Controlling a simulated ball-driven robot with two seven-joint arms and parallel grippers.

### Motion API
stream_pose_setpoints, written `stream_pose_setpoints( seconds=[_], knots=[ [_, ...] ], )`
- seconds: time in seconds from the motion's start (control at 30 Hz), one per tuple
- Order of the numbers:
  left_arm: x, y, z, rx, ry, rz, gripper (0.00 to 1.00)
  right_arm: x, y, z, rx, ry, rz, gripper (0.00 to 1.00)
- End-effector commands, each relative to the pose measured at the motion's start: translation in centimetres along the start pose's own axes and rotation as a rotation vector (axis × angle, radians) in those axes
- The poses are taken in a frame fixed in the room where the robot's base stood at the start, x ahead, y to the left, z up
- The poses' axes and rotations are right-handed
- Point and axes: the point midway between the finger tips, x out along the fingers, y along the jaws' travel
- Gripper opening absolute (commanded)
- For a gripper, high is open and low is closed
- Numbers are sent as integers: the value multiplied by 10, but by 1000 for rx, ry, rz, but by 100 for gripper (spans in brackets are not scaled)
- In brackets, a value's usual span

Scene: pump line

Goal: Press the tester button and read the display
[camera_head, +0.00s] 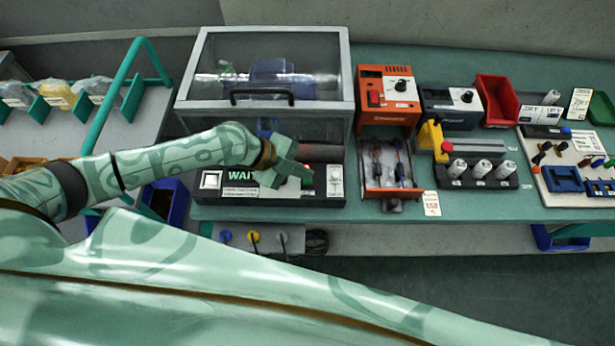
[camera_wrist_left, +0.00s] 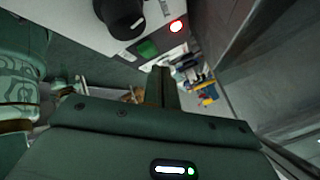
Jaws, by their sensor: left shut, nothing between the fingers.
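The tester's black panel (camera_head: 325,200) sits on the bench in front of a clear-lidded case (camera_head: 340,107). Its display (camera_head: 240,175) shows green letters reading "WAI", perhaps "WAIT", with the end hidden by my gripper. My left gripper (camera_head: 304,176) is shut and empty, above the middle of the panel. In the left wrist view, a green square button (camera_wrist_left: 148,48) and a lit red lamp (camera_wrist_left: 177,26) lie beyond my finger tips (camera_wrist_left: 161,72). Contact with a button cannot be told.
Right of the panel stands an orange unit (camera_head: 384,75) with an open drawer. Farther right are a black stand with white cylinders (camera_head: 480,169) and a red bin (camera_head: 495,98). A green rail (camera_head: 120,85) and wrapped parcels (camera_head: 58,92) are at the left.

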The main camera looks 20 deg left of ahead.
Motion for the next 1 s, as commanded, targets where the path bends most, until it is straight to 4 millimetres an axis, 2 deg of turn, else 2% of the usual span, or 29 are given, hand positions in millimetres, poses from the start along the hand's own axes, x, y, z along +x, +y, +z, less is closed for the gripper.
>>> stream_pose_setpoints(
  seconds=[0.27, 0.8, 1.0],
  knots=[
    [0, 0, -1, 0, 0, 0, 0, 0, 0, 0, 0, 0, 0, 0],
    [-34, -25, -25, 2, 0, 0, 0, -35, 3, -8, 0, 11, 4, 0],
    [-34, -25, -25, 1, 0, 1, 0, -34, 3, -8, 0, 11, 4, 0]
  ],
)
